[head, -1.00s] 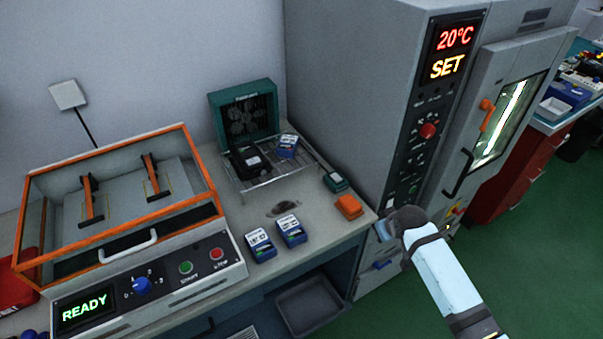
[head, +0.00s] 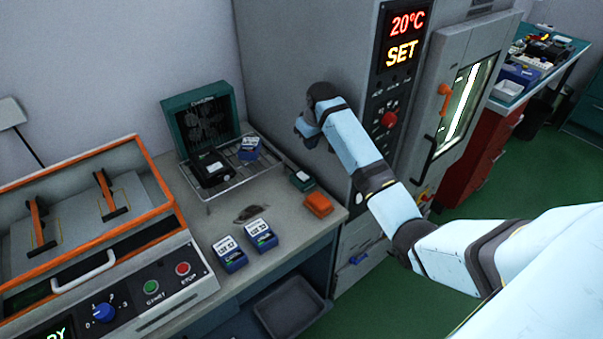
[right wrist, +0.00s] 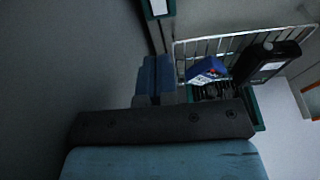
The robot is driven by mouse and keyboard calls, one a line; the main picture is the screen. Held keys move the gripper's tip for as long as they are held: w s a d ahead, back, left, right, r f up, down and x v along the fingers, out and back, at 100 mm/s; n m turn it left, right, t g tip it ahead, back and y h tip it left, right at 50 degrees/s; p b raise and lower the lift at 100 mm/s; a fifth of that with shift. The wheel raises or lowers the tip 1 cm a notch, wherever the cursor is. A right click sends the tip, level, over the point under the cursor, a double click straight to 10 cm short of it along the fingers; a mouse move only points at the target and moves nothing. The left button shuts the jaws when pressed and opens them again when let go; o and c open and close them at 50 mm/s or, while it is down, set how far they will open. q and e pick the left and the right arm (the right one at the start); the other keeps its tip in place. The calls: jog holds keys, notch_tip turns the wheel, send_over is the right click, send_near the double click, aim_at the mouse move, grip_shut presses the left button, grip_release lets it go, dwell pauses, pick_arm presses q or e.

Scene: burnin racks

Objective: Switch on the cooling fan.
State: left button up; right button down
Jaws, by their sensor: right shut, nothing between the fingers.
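My left gripper is out of view.
An orange-framed bench machine (head: 160,175) stands at left. Two blue modules (head: 230,254), a small green block (head: 301,180) and an orange block (head: 318,205) lie on the bench. The grey cabinet (head: 290,50) rises close to my right gripper. The bench front has some clear room.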

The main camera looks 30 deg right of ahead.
aim_at(305, 177)
jog(key=x, duration=1.2)
jog(key=shift+s+f, duration=0.45)
jog(key=shift+f, duration=0.55)
